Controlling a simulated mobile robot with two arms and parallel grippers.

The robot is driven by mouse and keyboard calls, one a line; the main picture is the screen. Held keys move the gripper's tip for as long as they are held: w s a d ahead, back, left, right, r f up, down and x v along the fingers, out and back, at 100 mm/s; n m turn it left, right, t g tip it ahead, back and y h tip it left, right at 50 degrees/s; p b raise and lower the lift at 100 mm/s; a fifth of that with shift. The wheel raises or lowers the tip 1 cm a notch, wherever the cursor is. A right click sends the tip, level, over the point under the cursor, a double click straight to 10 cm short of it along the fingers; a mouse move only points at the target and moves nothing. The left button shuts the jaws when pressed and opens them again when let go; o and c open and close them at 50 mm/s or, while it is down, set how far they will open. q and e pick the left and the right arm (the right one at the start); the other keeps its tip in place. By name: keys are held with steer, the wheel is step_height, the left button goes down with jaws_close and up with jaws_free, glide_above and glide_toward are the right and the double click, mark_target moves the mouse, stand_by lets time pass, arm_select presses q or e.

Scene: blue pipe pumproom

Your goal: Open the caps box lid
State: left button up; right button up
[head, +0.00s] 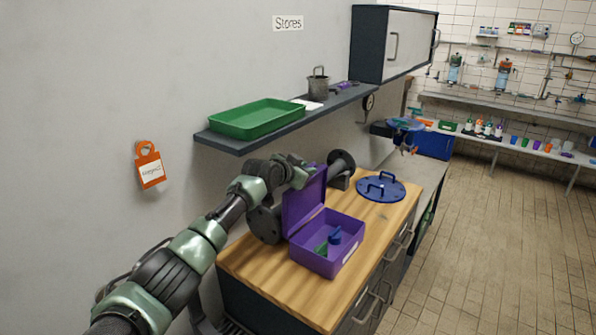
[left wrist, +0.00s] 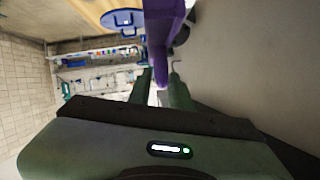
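The purple caps box (head: 318,262) sits on the wooden bench top with its lid (head: 303,200) raised to about upright, the hinge on the wall side. Inside lie a blue piece (head: 335,236) and a green piece (head: 321,248). My left gripper (head: 303,172) is at the upper edge of the lid. In the left wrist view the two fingers (left wrist: 160,88) stand apart, with the purple lid (left wrist: 163,35) edge-on in line with the gap. I cannot tell whether a finger touches it. My right gripper is in neither view.
A blue round lid with a handle (head: 381,187) and a dark flanged pipe piece (head: 342,165) are on the bench behind the box. A shelf (head: 255,143) with a green tray (head: 258,118) overhangs the wall side. Floor at right is clear.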

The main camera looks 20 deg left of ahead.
arm_select(q)
steer(key=shift+b+v, duration=0.5)
steer(key=shift+v, duration=2.5)
steer(key=shift+s+a+f, duration=0.1)
steer(key=shift+f, duration=0.15)
